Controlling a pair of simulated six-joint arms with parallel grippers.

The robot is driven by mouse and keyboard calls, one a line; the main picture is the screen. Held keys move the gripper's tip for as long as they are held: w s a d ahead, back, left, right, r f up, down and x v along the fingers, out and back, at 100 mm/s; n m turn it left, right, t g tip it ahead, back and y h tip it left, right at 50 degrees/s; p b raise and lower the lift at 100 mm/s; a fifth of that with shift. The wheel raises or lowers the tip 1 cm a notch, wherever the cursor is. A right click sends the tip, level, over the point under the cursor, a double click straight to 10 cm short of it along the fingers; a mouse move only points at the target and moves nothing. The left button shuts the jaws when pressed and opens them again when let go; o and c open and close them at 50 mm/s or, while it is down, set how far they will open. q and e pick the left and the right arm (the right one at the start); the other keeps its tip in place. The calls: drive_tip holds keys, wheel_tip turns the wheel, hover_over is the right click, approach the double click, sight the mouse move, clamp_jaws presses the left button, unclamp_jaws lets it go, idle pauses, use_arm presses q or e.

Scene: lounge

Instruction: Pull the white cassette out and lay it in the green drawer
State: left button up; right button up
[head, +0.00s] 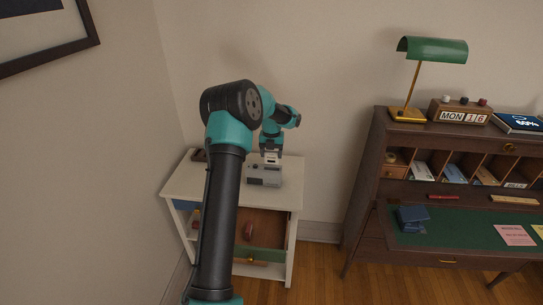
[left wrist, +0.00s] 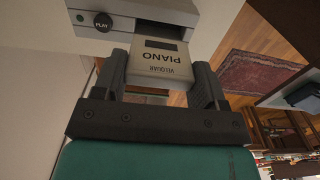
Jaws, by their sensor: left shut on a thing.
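The white cassette (left wrist: 158,68), labelled VELQUAR PIANO, is between the fingers of my left gripper (left wrist: 165,88), which is shut on it. Its far end is at the dark slot of the grey player (left wrist: 120,14); I cannot tell how much of it is still inside. In the head view my left gripper (head: 271,153) is just above the player (head: 266,178), which stands on the white cabinet's top. The green drawer (head: 268,254) is low in the cabinet and looks pulled open, with a dark reddish thing inside. My right gripper is not in view.
The white cabinet (head: 185,185) also has a blue drawer front at left, partly behind my arm. A dark item (head: 198,155) lies at its back left. A wooden desk (head: 365,190) with a lamp (head: 420,52) stands to the right, across a floor gap.

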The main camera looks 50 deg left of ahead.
use_arm(q)
drive_tip(key=shift+r, duration=1.1)
drive_tip(key=shift+d, duration=0.1)
